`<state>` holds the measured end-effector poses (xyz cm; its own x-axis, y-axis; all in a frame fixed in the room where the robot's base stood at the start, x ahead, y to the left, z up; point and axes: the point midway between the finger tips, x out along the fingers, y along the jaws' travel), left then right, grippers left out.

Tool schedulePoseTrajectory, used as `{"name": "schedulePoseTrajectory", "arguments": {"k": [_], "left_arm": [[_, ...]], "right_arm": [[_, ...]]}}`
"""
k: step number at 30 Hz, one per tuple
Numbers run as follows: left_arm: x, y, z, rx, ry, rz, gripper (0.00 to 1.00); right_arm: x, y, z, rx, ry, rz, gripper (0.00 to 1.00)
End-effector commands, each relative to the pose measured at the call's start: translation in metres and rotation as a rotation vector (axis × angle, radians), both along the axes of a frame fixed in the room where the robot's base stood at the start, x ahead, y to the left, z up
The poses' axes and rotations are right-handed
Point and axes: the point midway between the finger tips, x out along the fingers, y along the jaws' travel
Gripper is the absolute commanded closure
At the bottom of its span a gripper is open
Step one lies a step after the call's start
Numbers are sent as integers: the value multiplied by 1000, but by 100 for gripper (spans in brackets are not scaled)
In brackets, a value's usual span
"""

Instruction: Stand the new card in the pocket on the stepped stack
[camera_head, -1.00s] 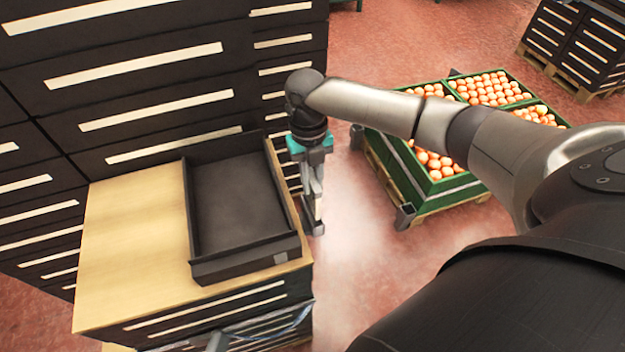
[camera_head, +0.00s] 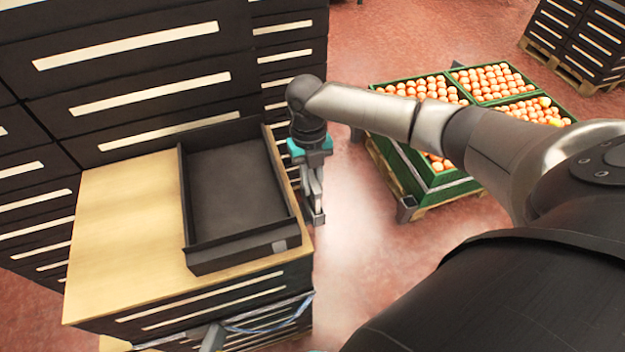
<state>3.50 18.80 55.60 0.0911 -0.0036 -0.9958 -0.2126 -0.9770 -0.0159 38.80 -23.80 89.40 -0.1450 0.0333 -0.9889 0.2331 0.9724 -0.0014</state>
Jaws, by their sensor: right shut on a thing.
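The stepped stack of black crates stands at the left, with a pale wooden top (camera_head: 125,235) on its lower step. An empty black tray (camera_head: 235,195) lies on that top. My right gripper (camera_head: 317,217) points down just right of the tray, beside the stack's right side. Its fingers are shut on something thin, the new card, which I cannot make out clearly.
Green crates of oranges (camera_head: 440,185) stand on a pallet to the right of my gripper. More black crates (camera_head: 580,45) stand on a pallet at the far right. Reddish floor (camera_head: 350,270) lies open between the stack and the oranges.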

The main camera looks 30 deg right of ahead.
Motion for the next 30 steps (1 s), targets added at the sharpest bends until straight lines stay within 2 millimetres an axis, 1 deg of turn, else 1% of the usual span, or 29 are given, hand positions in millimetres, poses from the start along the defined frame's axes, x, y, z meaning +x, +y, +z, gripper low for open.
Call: {"name": "schedulePoseTrajectory", "arguments": {"k": [2,3,11,12,19,22,26,30], "left_arm": [[-1,0,0,0,1,0,43],[-1,0,0,0,1,-1,43],[-1,0,0,0,1,-1,43],[-1,0,0,1,2,-1,43],[-1,0,0,0,1,-1,43],[-1,0,1,0,1,-1,43],[-1,0,5,0,1,-1,43],[-1,0,10,0,1,-1,43]], "right_arm": [[0,0,0,0,0,0,100],[0,0,0,0,0,0,74],[0,0,0,0,0,0,44],[0,0,0,0,0,0,43],[0,0,1,0,0,0,43],[1,0,7,0,-2,0,43],[5,-1,27,0,-4,1,43],[10,-2,60,1,-5,1,43]]}}
